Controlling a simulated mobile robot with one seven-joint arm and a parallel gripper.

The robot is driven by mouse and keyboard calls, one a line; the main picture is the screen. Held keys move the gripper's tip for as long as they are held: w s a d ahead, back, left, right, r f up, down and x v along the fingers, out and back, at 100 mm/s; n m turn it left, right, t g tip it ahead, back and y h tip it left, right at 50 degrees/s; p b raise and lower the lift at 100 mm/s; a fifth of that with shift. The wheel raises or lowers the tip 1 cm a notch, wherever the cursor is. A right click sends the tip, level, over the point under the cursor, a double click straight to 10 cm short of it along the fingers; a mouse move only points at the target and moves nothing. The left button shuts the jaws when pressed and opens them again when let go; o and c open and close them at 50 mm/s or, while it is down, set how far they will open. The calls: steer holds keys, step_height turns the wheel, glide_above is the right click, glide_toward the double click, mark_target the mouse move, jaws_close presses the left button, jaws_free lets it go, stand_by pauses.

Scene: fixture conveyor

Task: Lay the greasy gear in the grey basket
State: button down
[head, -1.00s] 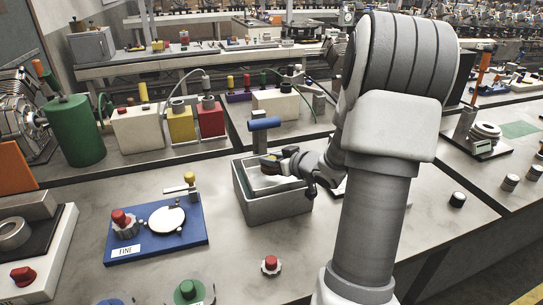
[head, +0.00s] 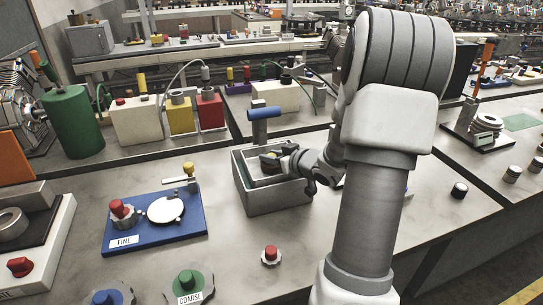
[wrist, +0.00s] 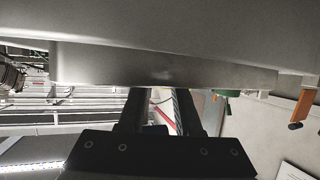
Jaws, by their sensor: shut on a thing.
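The grey basket (head: 279,199) is an open box standing on the near bench, left of my arm. My gripper (head: 270,160) is over the basket's opening, at or just below rim level; I cannot tell whether it touches the basket. It is shut on a small dark thing with a yellowish top (head: 272,157), apparently the greasy gear, mostly hidden by the fingers. In the wrist view my dark fingers (wrist: 160,112) reach up to a wide grey slab; I cannot tell what the slab is.
A blue-handled upright tool (head: 264,120) stands just behind the basket. A blue plate (head: 190,222) marked FINE lies left of it.

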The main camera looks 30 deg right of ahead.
steer(key=shift+f, duration=0.45)
steer(key=c, duration=0.5)
jaws_free()
steer(key=p+v, duration=0.3)
steer(key=v, duration=1.4)
steer(key=shift+s+a+r, duration=0.1)
steer(key=shift+s+a, duration=0.05)
steer(key=shift+s, duration=0.1)
